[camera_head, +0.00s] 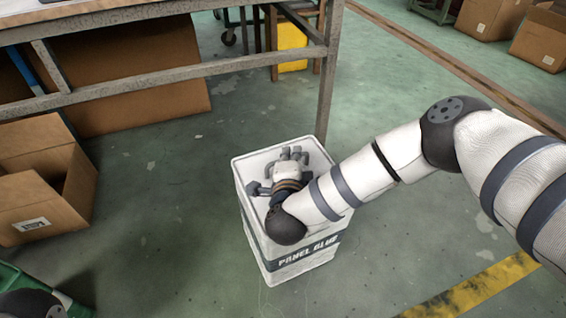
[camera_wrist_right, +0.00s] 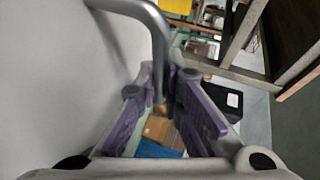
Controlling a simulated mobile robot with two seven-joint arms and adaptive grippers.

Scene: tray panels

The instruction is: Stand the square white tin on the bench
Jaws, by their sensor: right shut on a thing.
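The square white tin (camera_head: 253,222) with a dark band reading "PANEL GLUE" is upright in the middle of the head view. My right gripper (camera_head: 291,155) is over its top and shut on its grey bent handle, which runs between the purple-padded fingers in the right wrist view (camera_wrist_right: 160,95). The tin's pale surface (camera_wrist_right: 55,80) fills the left of that view. I cannot tell whether its base touches the floor. The bench (camera_head: 180,75), a grey metal frame with its top (camera_head: 75,14) only partly in view, stands behind, at upper left. My left gripper is out of view.
An open cardboard box (camera_head: 42,180) stands at left, and a large cardboard sheet (camera_head: 135,80) leans under the bench. A bench leg (camera_head: 329,75) rises just behind the tin. A green crate (camera_head: 20,285) is at lower left. Open floor lies between the box and tin.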

